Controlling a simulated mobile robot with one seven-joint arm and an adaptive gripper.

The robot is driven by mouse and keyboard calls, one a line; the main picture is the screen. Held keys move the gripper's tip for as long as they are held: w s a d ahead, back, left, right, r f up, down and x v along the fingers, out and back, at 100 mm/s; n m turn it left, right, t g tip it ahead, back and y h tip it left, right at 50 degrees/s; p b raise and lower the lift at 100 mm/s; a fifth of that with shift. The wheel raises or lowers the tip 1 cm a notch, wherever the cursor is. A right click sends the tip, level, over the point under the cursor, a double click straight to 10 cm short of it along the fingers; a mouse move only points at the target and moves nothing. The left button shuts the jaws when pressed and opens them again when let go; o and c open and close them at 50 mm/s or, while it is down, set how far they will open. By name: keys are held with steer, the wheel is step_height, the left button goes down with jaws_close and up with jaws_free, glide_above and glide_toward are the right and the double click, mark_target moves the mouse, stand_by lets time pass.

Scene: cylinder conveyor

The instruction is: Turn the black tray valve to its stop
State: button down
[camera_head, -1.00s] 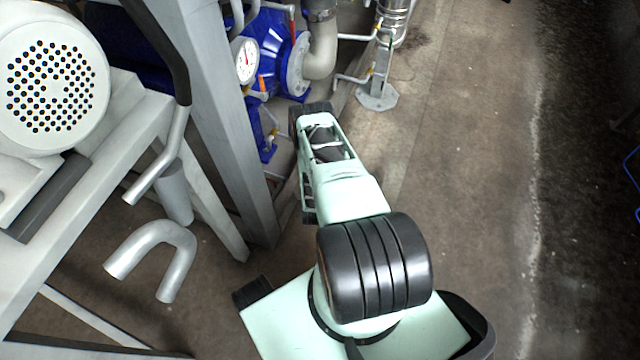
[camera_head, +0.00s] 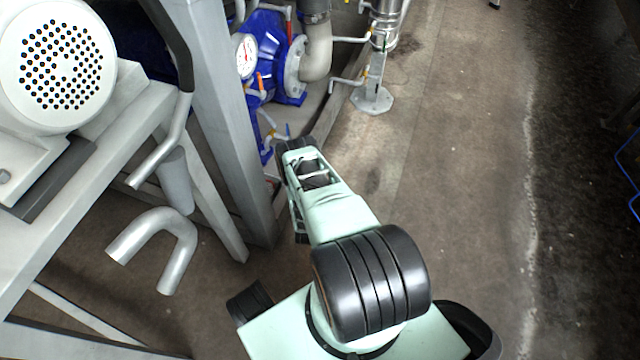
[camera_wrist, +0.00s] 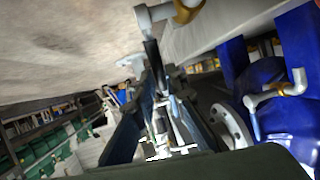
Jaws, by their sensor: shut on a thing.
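In the wrist view, a black lever handle (camera_wrist: 152,52) hangs from a pale grey valve body (camera_wrist: 158,13) with a brass-coloured part, near the top middle. My gripper (camera_wrist: 158,75) has its dark fingers converging at the lower end of this handle, and it is shut on it. The exact contact between fingertips and handle is small and dark. In the head view my arm reaches towards the foot of the blue pump; the fingers and the black valve cannot be made out there.
A blue pump (camera_head: 266,45) with a gauge (camera_head: 247,56) stands beyond a grey post (camera_head: 222,130). A bent grey pipe (camera_head: 158,240) is at left. In the wrist view, another small pipe with a brass fitting (camera_wrist: 292,88) is close at right. The floor (camera_head: 450,170) at right is clear.

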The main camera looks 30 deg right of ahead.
stand_by(0.4)
steer(key=c, duration=2.2)
jaws_free()
steer(key=shift+c, duration=0.2)
steer(key=shift+r, duration=0.1)
step_height(320, 180, up, 10)
steer(key=shift+c, duration=0.5)
